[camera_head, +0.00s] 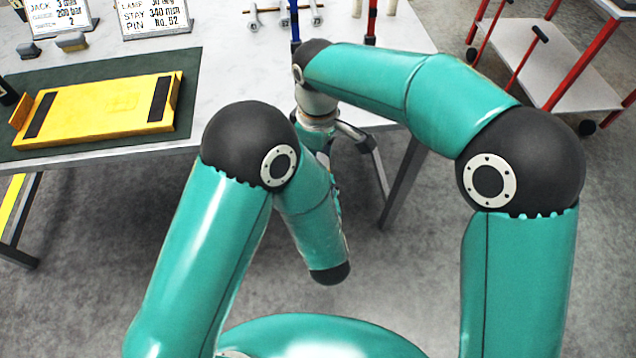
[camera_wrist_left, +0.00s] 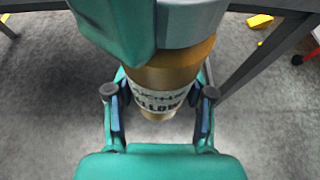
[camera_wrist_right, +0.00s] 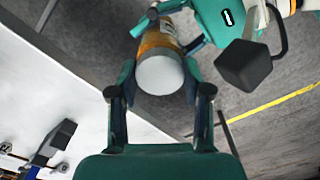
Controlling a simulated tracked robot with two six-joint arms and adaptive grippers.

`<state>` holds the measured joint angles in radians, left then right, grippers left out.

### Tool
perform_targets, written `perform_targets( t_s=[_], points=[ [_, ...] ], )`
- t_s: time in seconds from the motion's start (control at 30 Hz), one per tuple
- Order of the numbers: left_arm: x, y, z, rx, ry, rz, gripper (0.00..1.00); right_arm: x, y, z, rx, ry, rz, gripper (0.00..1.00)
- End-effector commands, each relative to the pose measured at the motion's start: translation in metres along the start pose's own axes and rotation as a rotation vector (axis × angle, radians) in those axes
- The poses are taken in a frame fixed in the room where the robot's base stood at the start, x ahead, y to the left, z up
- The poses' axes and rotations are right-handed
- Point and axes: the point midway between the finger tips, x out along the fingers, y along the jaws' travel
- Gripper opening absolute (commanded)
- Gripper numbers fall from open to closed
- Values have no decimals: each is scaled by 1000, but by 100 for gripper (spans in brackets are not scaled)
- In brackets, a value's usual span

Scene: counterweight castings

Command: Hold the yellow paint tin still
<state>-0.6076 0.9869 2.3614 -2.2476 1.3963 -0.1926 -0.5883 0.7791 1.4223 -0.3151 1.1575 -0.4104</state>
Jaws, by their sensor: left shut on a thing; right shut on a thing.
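The yellow paint tin (camera_wrist_left: 165,78) shows in the left wrist view with an ochre body and a white label, part of which reads like "YELLOW". My left gripper (camera_wrist_left: 160,100) is shut on it, one finger on each side. In the right wrist view the tin's pale round end (camera_wrist_right: 161,75) faces the camera, with an orange-yellow band (camera_wrist_right: 156,42) behind it. My right gripper (camera_wrist_right: 160,90) is shut around that end. Teal gripper parts cover some of the tin in both wrist views. In the head view my arms largely hide the tin and both grippers.
A pale table (camera_head: 232,85) stands ahead, its front edge close to my arms. On it a yellow plate (camera_head: 110,105) with dark strips lies on a dark green mat (camera_head: 186,75); signs stand behind. A red-framed trolley (camera_head: 560,75) is at the right. Grey floor around is open.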

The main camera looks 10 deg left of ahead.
Motion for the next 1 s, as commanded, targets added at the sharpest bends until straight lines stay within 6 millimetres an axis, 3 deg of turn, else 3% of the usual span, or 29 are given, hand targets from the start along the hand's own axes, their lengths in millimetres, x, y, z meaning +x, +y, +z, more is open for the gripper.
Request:
perform_targets(
  t_s=[0.6, 0.7, 0.83, 0.87, 1.0],
  points=[
    [-1, -1, 1, 3, -3, -4, 0, 0, 2, -3, 1392, 10, 0, 7],
    [-1, -1, 1, 3, -3, -5, 0, 0, 2, -4, 1510, 11, 0, 7],
    [-1, -1, 1, 4, -3, -5, 0, 0, 2, -4, 1502, 12, 0, 7],
    [-1, -1, 1, 4, -3, -5, 0, 0, 2, -4, 1502, 12, 0, 54],
    [-1, -1, 1, 3, -3, -4, 0, 0, 2, -3, 1501, 9, 0, 74]
  ],
)
